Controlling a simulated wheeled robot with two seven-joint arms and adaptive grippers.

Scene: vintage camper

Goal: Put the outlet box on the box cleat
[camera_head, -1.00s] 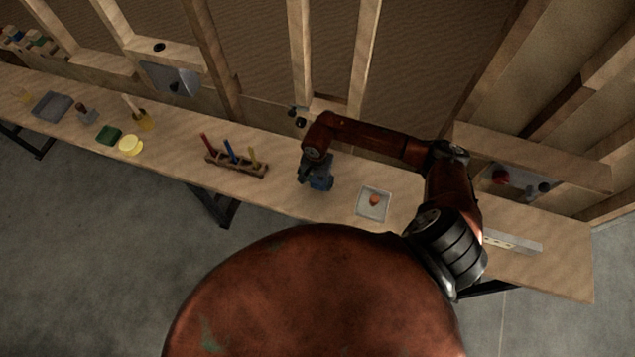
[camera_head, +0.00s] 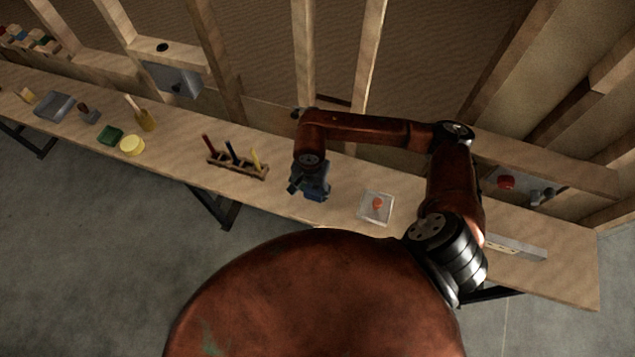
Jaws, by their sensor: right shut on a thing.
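My right gripper (camera_head: 309,187) is shut on a small blue box (camera_head: 318,193), which looks like the outlet box. It holds the box over the front part of the workbench, between the tool rack and the pale square tray. The gripper's fingers and wrist hide part of the box. I cannot tell how far it is above the bench. I cannot clearly make out the box cleat; small dark parts on the wall frame behind the arm are mostly hidden by it. My left gripper is not in view.
The workbench (camera_head: 275,200) runs along the stud wall. A wooden rack (camera_head: 237,168) with upright tools stands left of the gripper. A pale tray (camera_head: 374,211) with an orange item lies to the right. Yellow (camera_head: 132,146) and green (camera_head: 110,135) items sit further left.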

